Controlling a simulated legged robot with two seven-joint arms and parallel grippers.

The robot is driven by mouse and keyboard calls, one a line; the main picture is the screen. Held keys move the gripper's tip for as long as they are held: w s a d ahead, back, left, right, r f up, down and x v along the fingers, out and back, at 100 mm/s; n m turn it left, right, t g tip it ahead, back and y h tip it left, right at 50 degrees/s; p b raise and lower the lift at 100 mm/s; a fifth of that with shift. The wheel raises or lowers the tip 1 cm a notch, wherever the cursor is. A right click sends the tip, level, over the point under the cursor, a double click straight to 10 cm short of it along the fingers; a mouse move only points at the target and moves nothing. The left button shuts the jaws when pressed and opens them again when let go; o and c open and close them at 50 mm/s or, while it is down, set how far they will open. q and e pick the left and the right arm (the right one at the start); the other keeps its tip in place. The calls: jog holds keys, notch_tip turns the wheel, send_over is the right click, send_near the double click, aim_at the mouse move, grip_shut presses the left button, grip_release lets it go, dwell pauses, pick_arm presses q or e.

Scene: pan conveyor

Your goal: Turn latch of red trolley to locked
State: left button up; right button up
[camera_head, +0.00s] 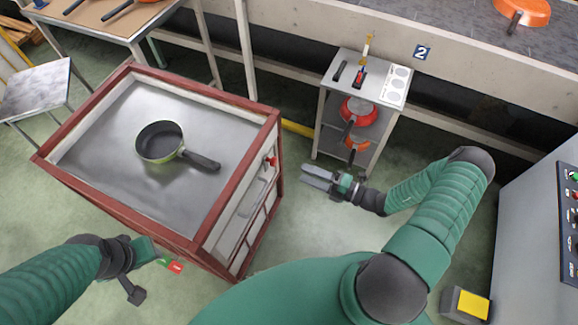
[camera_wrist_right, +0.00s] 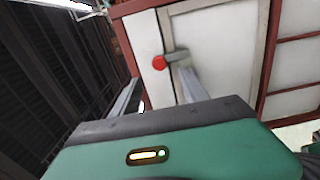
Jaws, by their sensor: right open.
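The red trolley (camera_head: 88,103) stands at the left of the head view, with a red frame and a grey metal top. A small red-tipped latch (camera_head: 271,161) is on its right side panel, near the upper far corner. In the right wrist view the latch shows as a red round knob (camera_wrist_right: 159,62) with a short grey lever to its right. My right gripper (camera_head: 304,173) is open and empty, a little right of the latch and apart from it. Its fingers point toward the trolley panel. My left gripper (camera_head: 135,290) is at the lower left; its jaws are unclear.
A green pan (camera_head: 160,142) with a dark handle rests on the trolley top. A small grey stand (camera_head: 346,68) with orange-red pans stands behind my right gripper. A long counter (camera_head: 300,25) runs along the back. A grey control cabinet (camera_head: 530,210) is at right. Green floor lies between.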

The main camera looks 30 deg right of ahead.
jog(key=v, duration=0.7)
jog(key=s+a+r+n+g+h+p, duration=0.25)
jog(key=a+r+n+g, duration=0.4)
jog(key=n, duration=0.65)
jog(key=s+a+r+n+g+h+p, duration=0.1)
jog(key=s+a+r+n+g+p, duration=0.2)
jog(key=n+g, duration=0.75)
jog(key=w+a+r+n+t+h+p, duration=0.1)
jog(key=r+n+t+h, duration=0.1)
jog(key=r+n, duration=0.4)
jog(key=w+a+r+n+t+h+p, duration=0.1)
jog(key=r+n+h, duration=0.4)
jog(key=n, duration=1.2)
jog(key=shift+w+a+r+t, duration=0.45)
jog(key=shift+a+r+t, duration=0.3)
jog(key=shift+r+t, duration=0.45)
